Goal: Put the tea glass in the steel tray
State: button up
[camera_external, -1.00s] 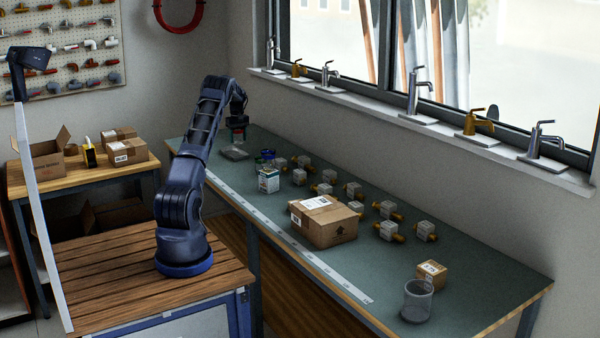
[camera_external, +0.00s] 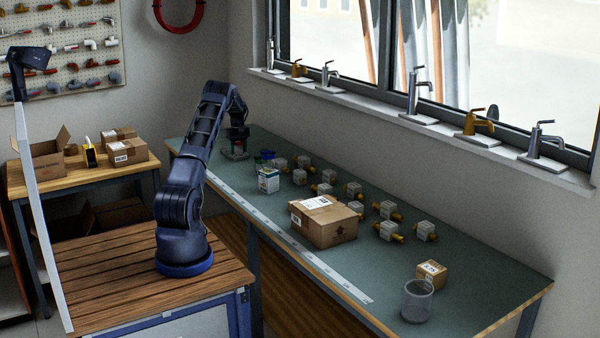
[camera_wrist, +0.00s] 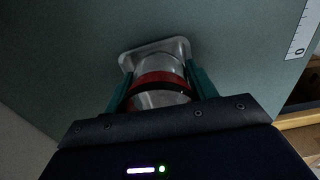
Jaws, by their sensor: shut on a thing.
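The steel tray (camera_external: 236,156) is a small, shallow grey tray at the far end of the green bench. Its rim (camera_wrist: 184,45) shows in the wrist view. My gripper (camera_external: 238,141) is low over it, pointing down. In the wrist view, my gripper (camera_wrist: 159,80) has its teal fingers shut on the sides of the tea glass (camera_wrist: 158,66), which is clear with a red and a dark band. The glass end is over or inside the tray; I cannot tell whether it touches the bottom. In the external view the glass is mostly hidden by my gripper.
A ruler strip (camera_wrist: 301,32) runs along the bench edge.

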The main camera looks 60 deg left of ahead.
jog(key=shift+f, duration=0.2)
jog(key=o, duration=1)
notch_tip(320, 180, up, 13)
jog(key=shift+d+r, duration=0.1)
jog(key=shift+r, duration=0.1)
